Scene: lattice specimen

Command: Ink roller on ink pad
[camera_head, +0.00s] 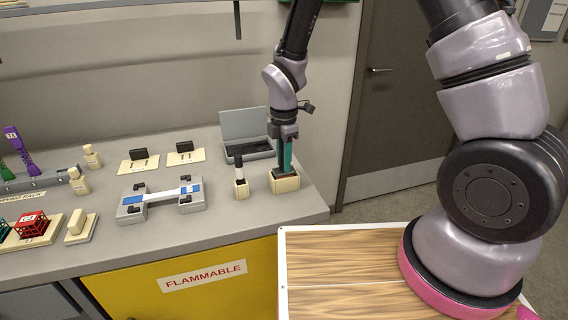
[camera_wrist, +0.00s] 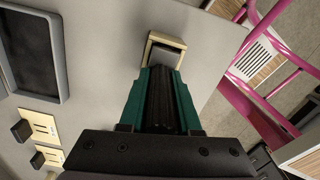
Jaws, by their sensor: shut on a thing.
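My gripper (camera_head: 286,168) points straight down over a beige block-shaped stand (camera_head: 285,186) at the counter's right end. Its teal fingers are shut on a dark thing, which I take to be the ink roller; the fingers hide most of it. In the wrist view a dark block (camera_wrist: 165,54) shows just beyond the fingertips (camera_wrist: 165,72), inside the stand's beige rim (camera_wrist: 149,47). I cannot tell whether the roller still touches the stand. The ink pad appears to be the grey case with raised lid (camera_head: 244,124) and dark inner surface behind the gripper; its tray (camera_wrist: 62,60) also shows in the wrist view.
A grey fixture with a bar (camera_head: 160,198) and two beige plates with black blocks (camera_head: 139,160) are farther left. The counter's edge is close on the right.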

